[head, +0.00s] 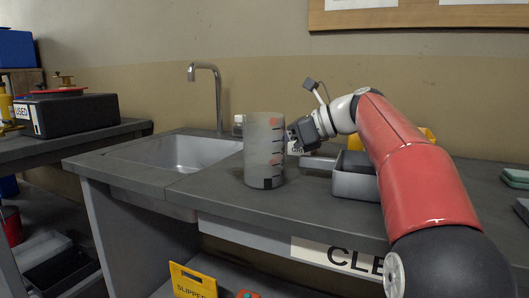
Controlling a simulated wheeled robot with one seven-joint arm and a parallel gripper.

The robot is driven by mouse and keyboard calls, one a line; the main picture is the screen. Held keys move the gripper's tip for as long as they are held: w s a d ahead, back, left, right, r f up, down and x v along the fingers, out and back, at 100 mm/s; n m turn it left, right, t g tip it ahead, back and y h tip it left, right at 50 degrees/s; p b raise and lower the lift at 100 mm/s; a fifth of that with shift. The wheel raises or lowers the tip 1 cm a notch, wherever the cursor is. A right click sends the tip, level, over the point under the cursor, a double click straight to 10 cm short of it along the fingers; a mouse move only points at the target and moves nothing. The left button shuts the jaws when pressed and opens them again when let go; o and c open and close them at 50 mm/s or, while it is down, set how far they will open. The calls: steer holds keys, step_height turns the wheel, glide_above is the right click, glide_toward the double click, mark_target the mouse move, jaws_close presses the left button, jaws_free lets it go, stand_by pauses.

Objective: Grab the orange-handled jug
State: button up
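A tall translucent grey jug (264,152) with dark measuring marks stands upright on the grey counter, right of the sink. Orange-red patches show through its right side, perhaps the handle behind it; no handle shows clearly. My gripper (293,138) is just right of the jug's upper half, pointing left towards it. The fingertips are small and partly hidden, so I cannot tell whether they touch the jug or how far apart they are.
The sink (180,153) with a tall tap (217,95) lies left of the jug. A grey open bin (356,180) stands right of it, beneath my arm. Something yellow is partly hidden behind my arm. The counter in front of the jug is clear. Green pads (517,176) lie far right.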

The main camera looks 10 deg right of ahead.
jaws_close()
steer(key=shift+r, duration=0.2)
stand_by(0.3)
